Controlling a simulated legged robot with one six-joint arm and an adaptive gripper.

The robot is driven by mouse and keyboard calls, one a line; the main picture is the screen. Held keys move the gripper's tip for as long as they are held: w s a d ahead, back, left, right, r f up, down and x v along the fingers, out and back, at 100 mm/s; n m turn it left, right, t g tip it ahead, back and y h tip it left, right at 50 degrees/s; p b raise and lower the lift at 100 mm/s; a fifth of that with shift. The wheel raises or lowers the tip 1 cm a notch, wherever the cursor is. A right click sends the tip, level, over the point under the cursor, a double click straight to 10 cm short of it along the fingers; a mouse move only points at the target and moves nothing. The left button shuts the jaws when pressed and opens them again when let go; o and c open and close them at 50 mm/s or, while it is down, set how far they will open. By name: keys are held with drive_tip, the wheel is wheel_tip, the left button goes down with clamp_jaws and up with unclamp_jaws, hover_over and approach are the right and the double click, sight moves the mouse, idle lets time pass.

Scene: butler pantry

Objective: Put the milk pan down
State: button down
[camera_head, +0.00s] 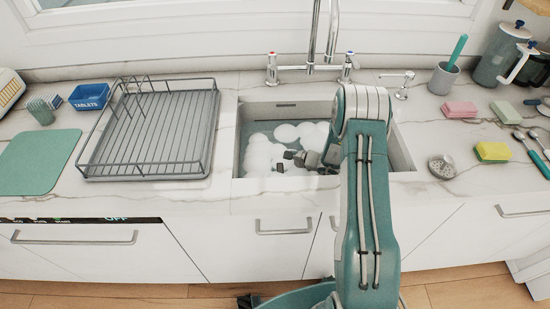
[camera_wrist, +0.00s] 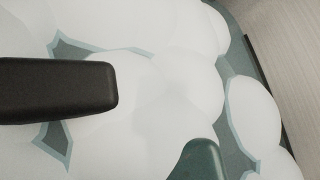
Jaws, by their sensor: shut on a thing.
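My gripper (camera_head: 300,158) reaches down into the sink, low over the white foam. It is shut on the milk pan. A dark bar with a rounded end (camera_wrist: 60,90) enters from the left in the wrist view and looks like the pan's handle. The pan's body cannot be made out in either view. A dark teal rounded shape shows at the bottom of the wrist view; I cannot tell what it is. The sink (camera_head: 408,160) holds grey-green water with foam (camera_head: 262,150), which fills most of the wrist view.
A wire dish rack (camera_head: 150,130) stands left of the sink, with a green mat (camera_head: 38,162) and a blue tablets box (camera_head: 89,96) further left. A tap (camera_head: 312,65) rises behind. A strainer (camera_head: 442,167), sponges (camera_head: 492,152) and utensils lie right. The counter beside the rack is narrow.

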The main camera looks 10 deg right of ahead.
sight(280, 159)
drive_tip(key=shift+f, duration=0.1)
drive_tip(key=c, duration=0.7)
unclamp_jaws()
drive_tip(key=shift+a, duration=0.15)
drive_tip(key=v, duration=0.7)
drive_tip(key=shift+s+d, duration=0.15)
drive_tip(key=shift+d, duration=0.15)
drive_tip(key=shift+d, duration=0.1)
